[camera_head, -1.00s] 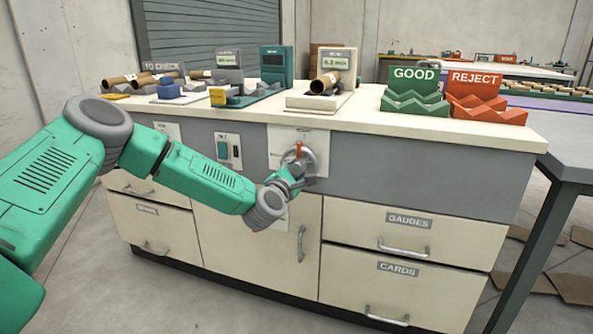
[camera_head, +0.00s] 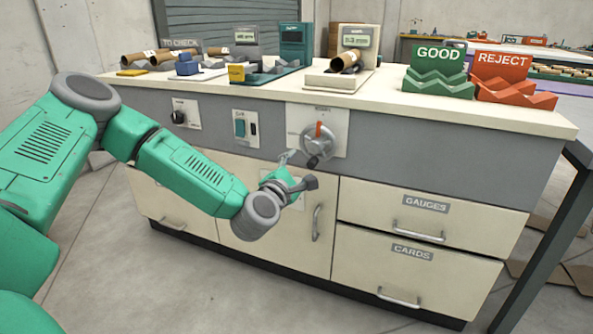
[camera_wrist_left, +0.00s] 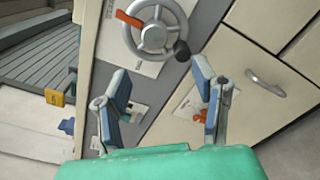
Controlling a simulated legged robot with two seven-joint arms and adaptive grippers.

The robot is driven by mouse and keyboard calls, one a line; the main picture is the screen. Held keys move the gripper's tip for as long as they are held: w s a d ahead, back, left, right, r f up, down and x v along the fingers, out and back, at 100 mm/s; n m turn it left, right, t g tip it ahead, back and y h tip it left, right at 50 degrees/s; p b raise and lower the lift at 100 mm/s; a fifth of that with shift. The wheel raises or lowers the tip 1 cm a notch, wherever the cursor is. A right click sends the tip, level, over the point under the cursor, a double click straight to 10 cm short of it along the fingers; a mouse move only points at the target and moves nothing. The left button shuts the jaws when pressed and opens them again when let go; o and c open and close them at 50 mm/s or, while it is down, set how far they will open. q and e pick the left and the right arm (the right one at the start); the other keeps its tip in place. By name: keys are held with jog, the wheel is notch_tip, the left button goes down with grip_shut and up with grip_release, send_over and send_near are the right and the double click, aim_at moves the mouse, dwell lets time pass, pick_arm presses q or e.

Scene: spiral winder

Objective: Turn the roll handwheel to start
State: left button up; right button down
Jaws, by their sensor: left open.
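The grey handwheel (camera_head: 319,142) is mounted on a white plate on the cabinet's front. It has an orange pointer at its top and a dark knob at its lower edge. In the left wrist view the handwheel (camera_wrist_left: 154,29) lies beyond the fingers, with the knob at its lower right. My left gripper (camera_head: 299,170) is just below and left of the wheel, apart from it. Its two fingers (camera_wrist_left: 162,90) are spread with nothing between them. My right gripper is in neither view.
A switch plate (camera_head: 246,129) and a black knob (camera_head: 178,117) are left of the wheel. Drawers (camera_head: 425,213) and a door handle (camera_head: 317,222) lie below. On the countertop (camera_head: 390,108) stand gauges, cardboard tubes, a green GOOD rack (camera_head: 438,75) and a red REJECT rack (camera_head: 503,76).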

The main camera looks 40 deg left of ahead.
aim_at(314, 150)
pick_arm(q)
jog(key=shift+s+d, duration=0.15)
jog(key=shift+s, duration=0.5)
jog(key=w+m+p, duration=0.2)
jog(key=w+m, duration=0.2)
jog(key=m, duration=0.3)
jog(key=w+a+m+p, duration=0.1)
jog(key=w+m+p, duration=0.2)
jog(key=m, duration=0.5)
jog(key=w+a+m+p, duration=0.1)
jog(key=w+m+p, duration=0.1)
jog(key=w+m, duration=0.2)
jog(key=shift+w+a+m+p, duration=0.1)
jog(key=shift+w+m+p, duration=0.1)
jog(key=shift+m, duration=0.65)
jog(key=shift+w+a+m+p, duration=0.1)
jog(key=shift+m+p, duration=0.1)
jog(key=shift+m, duration=0.65)
